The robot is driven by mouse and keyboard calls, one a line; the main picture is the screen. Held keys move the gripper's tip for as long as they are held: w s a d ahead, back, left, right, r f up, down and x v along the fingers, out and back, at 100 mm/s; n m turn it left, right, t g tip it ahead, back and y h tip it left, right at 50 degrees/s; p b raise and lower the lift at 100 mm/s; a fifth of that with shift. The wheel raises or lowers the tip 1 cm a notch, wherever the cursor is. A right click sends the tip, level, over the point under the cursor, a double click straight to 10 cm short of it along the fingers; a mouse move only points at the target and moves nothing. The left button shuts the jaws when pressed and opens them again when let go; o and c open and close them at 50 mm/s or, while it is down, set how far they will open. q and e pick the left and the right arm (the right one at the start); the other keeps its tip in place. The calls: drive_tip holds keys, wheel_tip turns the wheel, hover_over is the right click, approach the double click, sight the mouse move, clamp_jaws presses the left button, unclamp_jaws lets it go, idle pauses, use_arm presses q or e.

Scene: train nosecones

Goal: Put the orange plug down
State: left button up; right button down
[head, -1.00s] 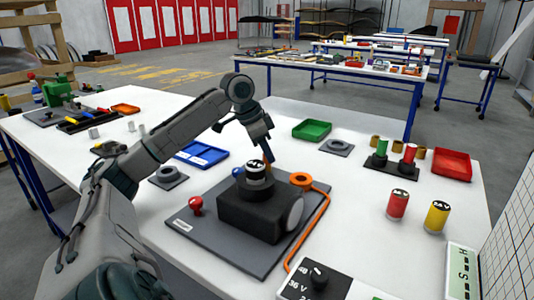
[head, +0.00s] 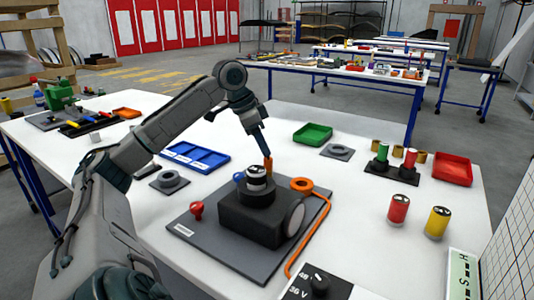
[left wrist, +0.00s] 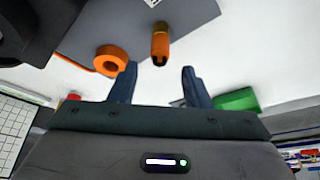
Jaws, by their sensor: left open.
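The orange plug (head: 268,164) stands at the back edge of the grey board, just behind the black block. It also shows in the left wrist view (left wrist: 160,44), upright beyond the fingertips and roughly centred between them. My left gripper (head: 264,150) is above the plug, pointing down. In the left wrist view the two fingers (left wrist: 160,80) are apart with nothing between them, and the plug looks clear of them. The plug's foot is partly hidden in the head view. My right gripper is not in view.
The grey board (head: 200,232) carries the black block (head: 250,220), a red knob (head: 196,209) and an orange ring (head: 301,184) with an orange cable. A blue tray (head: 196,158) and a green tray (head: 313,134) lie behind. Red and yellow cylinders stand right.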

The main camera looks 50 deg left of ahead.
use_arm(q)
drive_tip(key=p+v, duration=0.1)
drive_tip(key=v, duration=0.6)
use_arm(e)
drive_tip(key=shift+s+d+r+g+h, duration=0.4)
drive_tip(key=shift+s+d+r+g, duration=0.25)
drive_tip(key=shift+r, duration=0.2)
use_arm(q)
drive_tip(key=shift+s+r, duration=0.1)
drive_tip(key=shift+r, duration=0.05)
